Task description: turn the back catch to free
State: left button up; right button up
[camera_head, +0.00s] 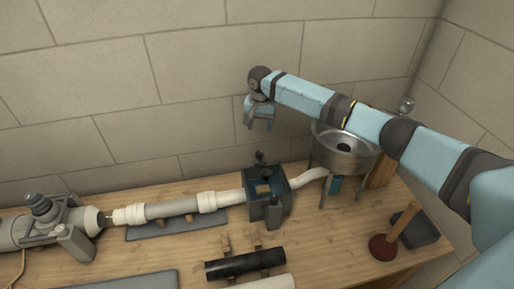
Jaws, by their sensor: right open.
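A dark blue boxy fitting (266,196) with an opening in its top sits on the wooden bench, in line with the white pipe. A small black catch or knob (259,157) stands up at its back edge; its exact setting is too small to tell. My right gripper (259,125) is open and empty. It hangs fingers-down above the back of the fitting, in front of the wall, and appears apart from the black knob. My left gripper is not in view.
A metal bowl on legs (344,148) stands right of the fitting, beneath my right arm. A grey clamp machine (58,224) holds the pipe's left end.

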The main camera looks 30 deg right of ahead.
aim_at(259, 152)
notch_tip(259, 152, down, 13)
jog(key=shift+w+a+r+p, duration=0.1)
jog(key=shift+w+p, duration=0.05)
jog(key=shift+p, duration=0.25)
jog(key=c, duration=0.9)
